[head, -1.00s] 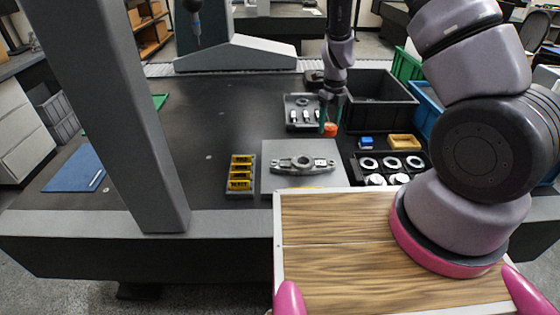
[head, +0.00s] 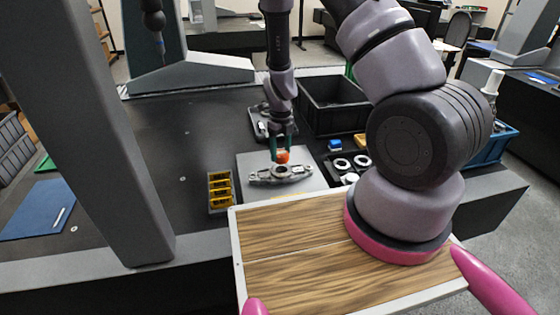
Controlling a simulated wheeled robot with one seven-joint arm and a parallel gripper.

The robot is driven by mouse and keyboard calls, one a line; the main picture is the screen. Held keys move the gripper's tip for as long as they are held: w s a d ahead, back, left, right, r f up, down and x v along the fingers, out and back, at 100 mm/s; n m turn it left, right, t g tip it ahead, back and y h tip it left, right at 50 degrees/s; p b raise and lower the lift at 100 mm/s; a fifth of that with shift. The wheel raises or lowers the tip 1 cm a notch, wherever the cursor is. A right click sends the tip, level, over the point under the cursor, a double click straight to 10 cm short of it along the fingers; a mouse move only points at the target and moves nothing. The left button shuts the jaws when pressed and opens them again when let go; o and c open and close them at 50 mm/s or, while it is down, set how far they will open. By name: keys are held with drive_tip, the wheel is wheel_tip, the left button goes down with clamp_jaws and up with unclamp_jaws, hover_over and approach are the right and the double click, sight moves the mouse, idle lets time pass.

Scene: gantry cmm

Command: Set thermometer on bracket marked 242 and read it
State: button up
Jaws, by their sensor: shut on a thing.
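My gripper (head: 283,150) has green fingers and is shut on the thermometer (head: 283,157), of which only a small orange-red round part shows. It is over the grey metal bracket (head: 269,178), close above its middle in the picture. I cannot tell whether the thermometer touches the bracket. The bracket is an elongated part with a raised centre, lying on a light grey plate (head: 312,183). No number 242 can be read, nor any reading on the thermometer.
A rack of yellow blocks (head: 220,190) stands left of the plate. A black tray (head: 339,170) with white rings is on the right, partly behind my arm. A black bin (head: 345,105) stands behind. A grey column (head: 110,130) rises at left. The dark table is clear between.

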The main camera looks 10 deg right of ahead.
sight(281, 153)
drive_tip(key=shift+f, duration=1.9)
drive_tip(key=shift+f, duration=0.15)
drive_tip(key=o, duration=1.4)
